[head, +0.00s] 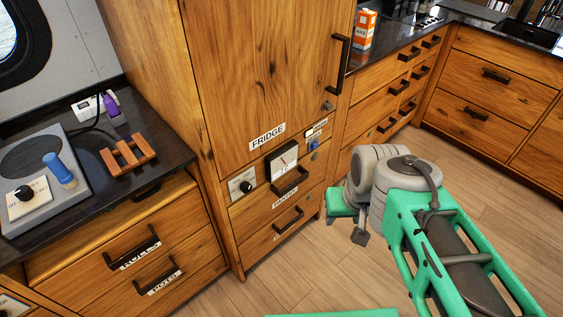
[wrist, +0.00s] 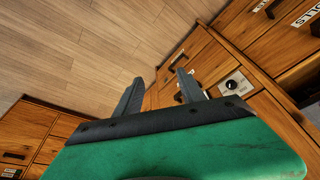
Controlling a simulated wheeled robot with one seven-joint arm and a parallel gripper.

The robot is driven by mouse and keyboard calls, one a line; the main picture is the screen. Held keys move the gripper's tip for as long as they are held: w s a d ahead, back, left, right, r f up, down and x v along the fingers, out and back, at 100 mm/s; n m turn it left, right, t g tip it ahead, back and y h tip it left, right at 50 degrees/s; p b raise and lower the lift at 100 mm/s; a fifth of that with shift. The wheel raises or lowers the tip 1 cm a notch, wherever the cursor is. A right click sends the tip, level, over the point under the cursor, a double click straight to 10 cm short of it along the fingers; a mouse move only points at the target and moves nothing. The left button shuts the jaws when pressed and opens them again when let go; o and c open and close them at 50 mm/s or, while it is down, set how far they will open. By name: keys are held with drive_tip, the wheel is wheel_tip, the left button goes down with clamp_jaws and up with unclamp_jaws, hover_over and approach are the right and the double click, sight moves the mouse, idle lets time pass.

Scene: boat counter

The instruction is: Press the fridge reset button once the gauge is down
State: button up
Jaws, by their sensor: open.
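The wooden fridge (head: 262,90), labelled FRIDGE, has a control strip below its door. A white-faced gauge in a dark frame (head: 283,160) sits mid-strip; its needle is too small to read surely. A small blue button-like part (head: 314,144) is to its right, under a small label. I cannot read whether it is the reset button. My gripper (head: 361,237) is in front of and to the right of the strip, apart from it, mostly hidden by my wrist. In the wrist view my gripper (wrist: 158,78) has its two fingers spread, with nothing between them.
A black knob (head: 245,186) is left of the gauge and shows in the wrist view (wrist: 232,84). Handled drawers (head: 287,205) lie below. An orange carton (head: 364,29) stands behind right. The floor (head: 320,270) is clear.

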clamp_jaws()
idle(1.4)
